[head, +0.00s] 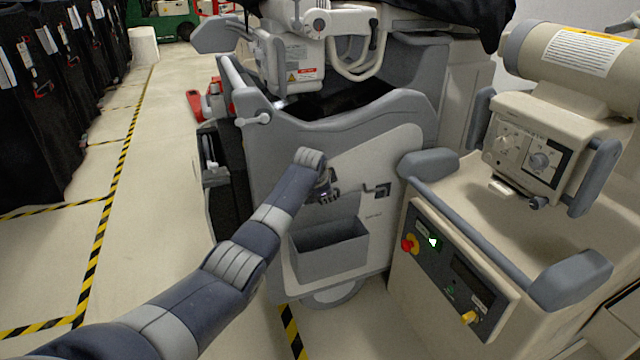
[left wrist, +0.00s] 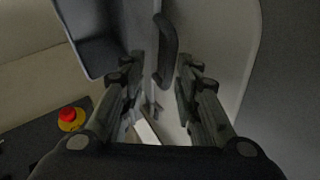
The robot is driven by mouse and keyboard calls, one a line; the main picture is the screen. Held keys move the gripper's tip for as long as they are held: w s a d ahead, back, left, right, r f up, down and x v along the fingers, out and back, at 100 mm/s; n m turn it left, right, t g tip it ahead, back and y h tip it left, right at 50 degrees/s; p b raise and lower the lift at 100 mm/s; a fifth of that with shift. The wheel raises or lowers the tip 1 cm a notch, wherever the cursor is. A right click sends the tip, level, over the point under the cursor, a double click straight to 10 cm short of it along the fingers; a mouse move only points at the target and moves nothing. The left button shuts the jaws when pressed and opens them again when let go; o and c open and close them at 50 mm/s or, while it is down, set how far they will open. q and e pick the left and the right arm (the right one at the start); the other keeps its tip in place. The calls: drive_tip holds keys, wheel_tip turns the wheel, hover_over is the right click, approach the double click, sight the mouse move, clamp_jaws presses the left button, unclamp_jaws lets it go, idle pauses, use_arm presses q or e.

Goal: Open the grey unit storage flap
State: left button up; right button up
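The grey unit (head: 290,135) stands in the middle of the head view. Its front has a pale panel (head: 385,155) with a small dark handle (head: 380,190) and a grey open-topped bin (head: 330,265) below. The panel looks flush with the unit's front. My left gripper (head: 333,194) is close to the panel, left of the handle and above the bin. In the left wrist view its two fingers (left wrist: 160,75) are spread apart, with the curved dark handle (left wrist: 168,48) in line with the gap. Contact with the handle cannot be told. My right gripper is not in view.
A beige unit (head: 420,320) with a control panel, red button (head: 408,244) and grey bumpers stands close on the right. Black covered carts (head: 50,110) line the left. The floor (head: 165,150) between them and the grey unit is clear.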

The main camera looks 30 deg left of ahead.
use_arm(q)
drive_tip(key=v, duration=0.8)
drive_tip(key=shift+s+r, duration=0.2)
drive_tip(key=shift+a, duration=0.1)
